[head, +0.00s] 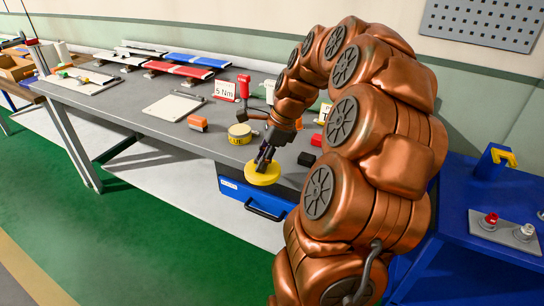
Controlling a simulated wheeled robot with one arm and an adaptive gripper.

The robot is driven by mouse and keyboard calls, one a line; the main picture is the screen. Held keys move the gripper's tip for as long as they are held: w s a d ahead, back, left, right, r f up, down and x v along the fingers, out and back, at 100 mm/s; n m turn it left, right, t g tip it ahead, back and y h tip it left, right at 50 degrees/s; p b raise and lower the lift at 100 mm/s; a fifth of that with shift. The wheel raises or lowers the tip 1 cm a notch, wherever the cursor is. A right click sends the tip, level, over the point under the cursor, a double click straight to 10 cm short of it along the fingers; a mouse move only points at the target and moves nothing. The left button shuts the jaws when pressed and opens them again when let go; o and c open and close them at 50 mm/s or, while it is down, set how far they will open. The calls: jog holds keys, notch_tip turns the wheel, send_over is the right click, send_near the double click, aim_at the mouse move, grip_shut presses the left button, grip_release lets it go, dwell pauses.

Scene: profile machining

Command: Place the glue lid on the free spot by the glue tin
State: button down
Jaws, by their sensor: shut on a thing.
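The glue lid (262,175) is a round yellow disc. My gripper (264,160) points down and is shut on it. In the picture the lid overlaps the front edge of the grey workbench and the top of the blue drawer unit; its height above the bench is hard to tell. The glue tin (239,134), with a pale top and a yellow band, stands on the bench behind and to the left of the lid, apart from it. My arm hides part of the bench on the right.
On the workbench (188,142) are an orange block (197,123), a white board (173,107), a red screwdriver-like tool (243,87), a "5 Nm" sign (226,91), and red (316,140) and black (306,159) blocks. Bare bench lies left of the tin.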

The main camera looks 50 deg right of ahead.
jog(key=m, duration=0.1)
jog(key=s, duration=0.1)
jog(key=s+m, duration=0.1)
jog(key=shift+d+r+m+t+h, duration=0.25)
jog(key=shift+d+m+t+h, duration=0.05)
jog(key=shift+t, duration=0.1)
jog(key=shift+w+d, duration=0.1)
jog(key=shift+d, duration=0.05)
jog(key=w+d+p, duration=0.1)
jog(key=w+d, duration=0.2)
jog(key=d, duration=0.1)
jog(key=w+d+f+p, duration=0.1)
jog(key=w+d, duration=0.2)
jog(key=w, duration=0.1)
jog(key=w+d+p, duration=0.1)
jog(key=w+d, duration=0.2)
jog(key=d, duration=0.1)
jog(key=shift+w+d+f+p, duration=0.2)
jog(key=shift+w+d+p, duration=0.05)
jog(key=shift+d+p, duration=0.1)
jog(key=shift+f+p, duration=0.6)
jog(key=shift+f, duration=1.15)
jog(key=shift+f, duration=0.15)
jog(key=c, duration=1)
grip_release()
